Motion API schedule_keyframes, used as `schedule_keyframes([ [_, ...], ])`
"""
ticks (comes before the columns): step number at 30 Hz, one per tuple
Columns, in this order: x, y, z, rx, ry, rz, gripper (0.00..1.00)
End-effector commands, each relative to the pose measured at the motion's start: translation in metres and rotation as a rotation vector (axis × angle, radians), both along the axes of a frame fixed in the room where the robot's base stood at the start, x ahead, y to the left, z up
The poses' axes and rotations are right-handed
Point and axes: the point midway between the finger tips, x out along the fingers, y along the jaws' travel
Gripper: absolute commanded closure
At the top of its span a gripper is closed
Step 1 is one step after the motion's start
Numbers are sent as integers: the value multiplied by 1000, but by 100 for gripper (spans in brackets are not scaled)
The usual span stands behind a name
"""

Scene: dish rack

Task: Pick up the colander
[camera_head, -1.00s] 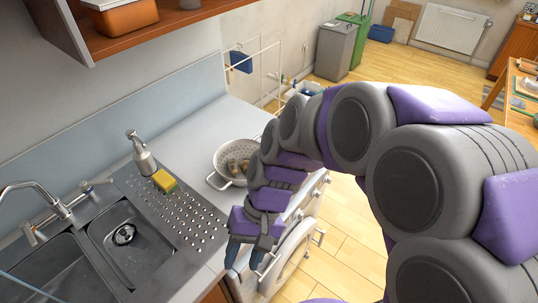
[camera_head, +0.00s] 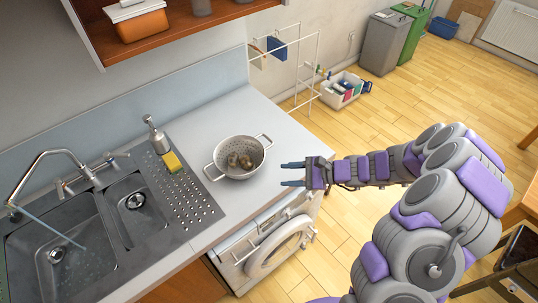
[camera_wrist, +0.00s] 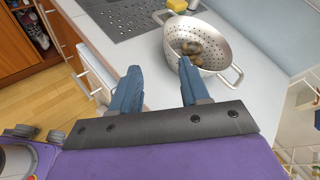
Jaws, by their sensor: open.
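The colander (camera_head: 240,172) is a pale metal bowl with holes and two side handles, upright on the counter right of the sink. Several brown round items (camera_head: 240,160) lie inside it. In the wrist view the colander (camera_wrist: 221,51) is at the upper right, with one handle (camera_wrist: 231,77) towards my gripper. My gripper (camera_head: 292,174) is open and empty, just right of the colander and apart from it. In the wrist view the blue fingers of my gripper (camera_wrist: 158,76) are spread, the right finger close below the colander in the picture.
A yellow sponge (camera_head: 172,162) and a soap dispenser (camera_head: 157,136) stand by the drainboard (camera_head: 191,203), left of the colander. A washing machine (camera_head: 262,245) is under the counter. The counter (camera_head: 235,115) behind the colander is bare. A shelf (camera_head: 190,25) hangs above.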

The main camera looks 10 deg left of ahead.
Motion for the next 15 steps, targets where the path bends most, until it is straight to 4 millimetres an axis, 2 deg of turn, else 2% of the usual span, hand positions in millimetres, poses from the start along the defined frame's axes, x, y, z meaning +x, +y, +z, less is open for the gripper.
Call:
schedule_keyframes([
  [8, 12, 7, -17, 10, 44, -64, 55],
  [15, 15, 38, -32, 20, 46, -60, 55],
])
